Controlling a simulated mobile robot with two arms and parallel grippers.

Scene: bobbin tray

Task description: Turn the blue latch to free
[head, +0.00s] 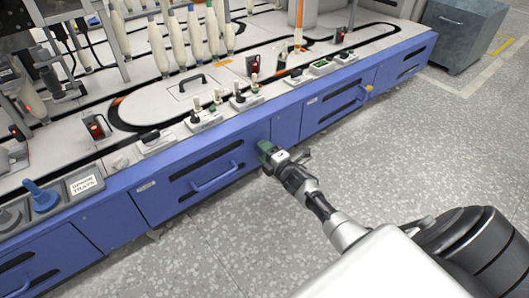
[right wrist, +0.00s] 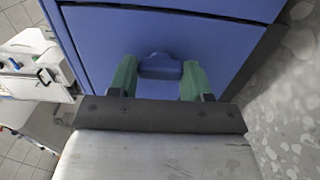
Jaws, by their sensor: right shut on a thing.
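The blue latch (right wrist: 160,67) is a small knob on the blue front panel (right wrist: 110,35), centred in the right wrist view. My right gripper (head: 266,150) reaches the blue machine front in the head view, its green fingertips against the panel. In the right wrist view the two green fingers stand on either side of the latch, shut on it. The latch is hidden behind the gripper in the head view. How far it is turned is not clear. My left gripper is out of view.
Blue drawers with bar handles (head: 217,178) line the machine front on both sides. A yellow latch (head: 369,89) is on the drawer front farther right. Bobbins (head: 195,35) and small controls stand on the white top. The speckled floor in front is clear. A grey cabinet (head: 460,32) stands at upper right.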

